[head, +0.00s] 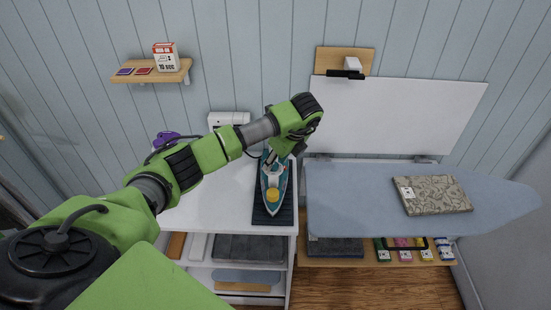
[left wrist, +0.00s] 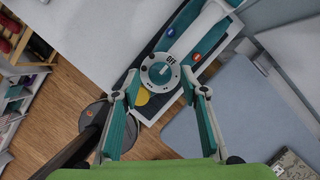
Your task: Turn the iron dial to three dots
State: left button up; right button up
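The teal and white iron (head: 266,184) stands on a dark ribbed mat (head: 286,214) on the white cabinet top. The left wrist view shows its round grey dial (left wrist: 159,71) with an "OFF" mark at the upper right and small dot marks around the rim. The dial's exact setting is too small to tell. My left gripper (head: 272,160) is above the iron. In the left wrist view its two teal fingers (left wrist: 160,76) are spread, one on each side of the dial, with nothing held. Whether they touch the dial cannot be told. My right gripper is not in view.
A blue-grey ironing board (head: 350,200) stands right of the iron, with a folded patterned cloth (head: 432,195) on it. A small wall shelf (head: 160,78) holds a box at the upper left. Shelves with folded items are below the cabinet top.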

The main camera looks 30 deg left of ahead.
pick_arm(q)
jog(key=shift+a+f, duration=0.1)
jog(key=shift+f, duration=0.25)
jog(key=c, duration=1.1)
jog(key=shift+c, duration=0.2)
